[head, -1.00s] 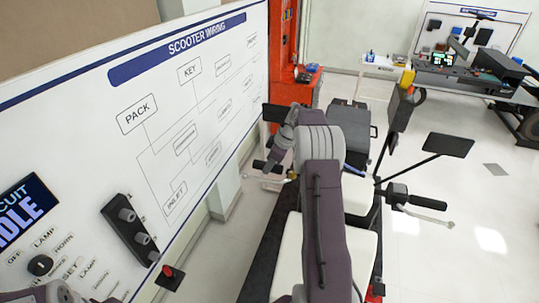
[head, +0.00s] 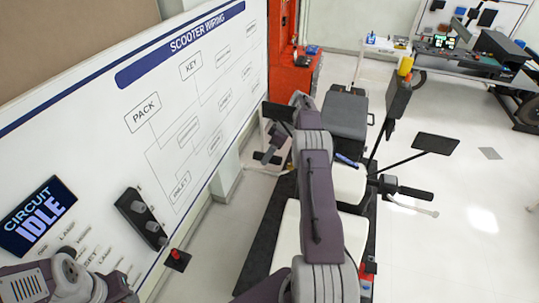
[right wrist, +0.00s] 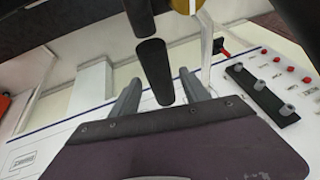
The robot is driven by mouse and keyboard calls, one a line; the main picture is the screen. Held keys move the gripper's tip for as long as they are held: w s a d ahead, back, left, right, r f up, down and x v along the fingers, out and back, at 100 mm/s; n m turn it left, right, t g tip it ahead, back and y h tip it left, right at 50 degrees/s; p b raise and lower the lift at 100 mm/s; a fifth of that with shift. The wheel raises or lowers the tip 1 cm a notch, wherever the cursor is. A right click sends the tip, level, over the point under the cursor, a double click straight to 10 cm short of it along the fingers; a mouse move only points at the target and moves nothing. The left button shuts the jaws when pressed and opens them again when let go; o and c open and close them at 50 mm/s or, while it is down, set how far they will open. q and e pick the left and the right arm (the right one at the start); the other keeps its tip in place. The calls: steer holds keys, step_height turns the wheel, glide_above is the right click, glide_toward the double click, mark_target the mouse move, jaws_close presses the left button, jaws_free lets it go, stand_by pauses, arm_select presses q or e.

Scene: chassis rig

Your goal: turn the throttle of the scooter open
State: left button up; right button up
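The scooter's throttle is the black grip (right wrist: 155,70) in the right wrist view. It lies between my right gripper's two grey fingers (right wrist: 160,92), with a gap on either side. A second black cylinder sits in line beyond it. In the head view the grip (head: 266,158) shows small at the left end of the handlebar, partly covered by my right gripper (head: 272,150). My right gripper is open around the grip. Part of my left arm shows at the lower left of the head view, but its fingertips are out of view.
The wiring board (head: 190,110) stands close to the left of the scooter. Its display (head: 40,215) reads CIRCUIT IDLE. The other handlebar grip (head: 415,193) and a mirror (head: 436,143) stick out to the right. An orange cabinet (head: 298,75) stands behind. Floor on the right is clear.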

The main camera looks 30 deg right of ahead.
steer(key=shift+r, duration=0.1)
step_height(320, 180, up, 3)
steer(key=shift+f+b, duration=0.2)
steer(key=shift+b, duration=0.7)
steer(key=s+r+b, duration=0.1)
steer(key=b, duration=0.1)
steer(key=s+d+r+b, duration=0.1)
steer(key=s+b, duration=0.1)
steer(key=b, duration=0.1)
steer(key=shift+d+r, duration=0.2)
steer(key=s+d+r+b, duration=0.2)
steer(key=s+d+r, duration=0.1)
steer(key=s+r, duration=0.2)
steer(key=s, duration=0.2)
steer(key=shift+s+r, duration=0.35)
steer(key=shift+r, duration=0.05)
